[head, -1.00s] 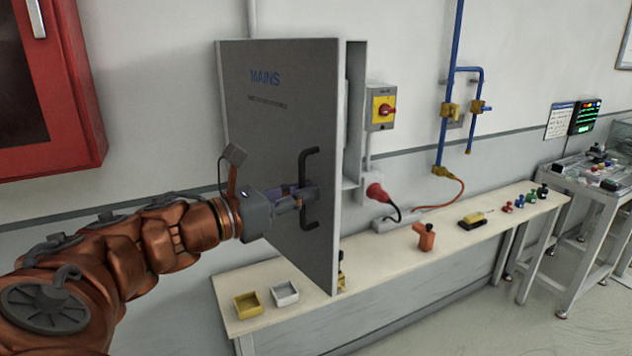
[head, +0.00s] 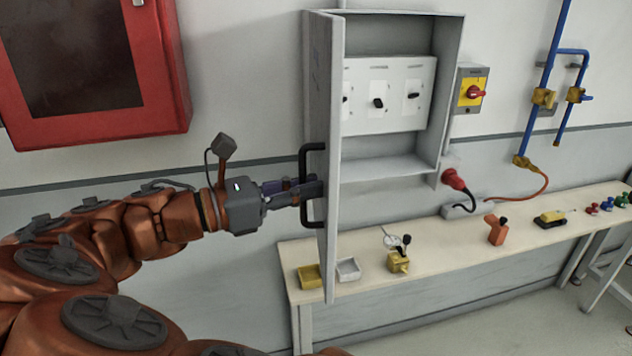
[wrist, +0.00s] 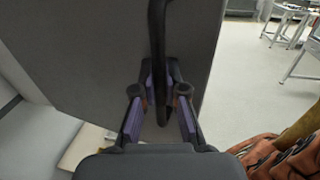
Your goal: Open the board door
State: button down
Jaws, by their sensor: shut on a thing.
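The board door (head: 333,230) is a grey panel standing swung out from the wall cabinet, seen nearly edge-on in the head view. It also fills much of the wrist view (wrist: 85,60). Its black bar handle (head: 306,158) is on the door's left face, and it runs down between my fingers in the wrist view (wrist: 157,40). My gripper (head: 312,190) is shut on the handle. The open cabinet (head: 452,70) shows a white panel (head: 390,120) with black switches inside.
A red wall box (head: 165,80) hangs left of the cabinet. Below is a bench (head: 450,250) with a yellow tray (head: 309,278), a white tray (head: 348,270), a yellow device (head: 398,262) and an orange tool (head: 496,232). A red plug (head: 455,180) sits near the cabinet's lower right.

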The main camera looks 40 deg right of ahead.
dwell(0.3)
jog(key=c, duration=1.5)
grip_release()
jog(key=shift+a, duration=0.1)
jog(key=shift+v, duration=3.75)
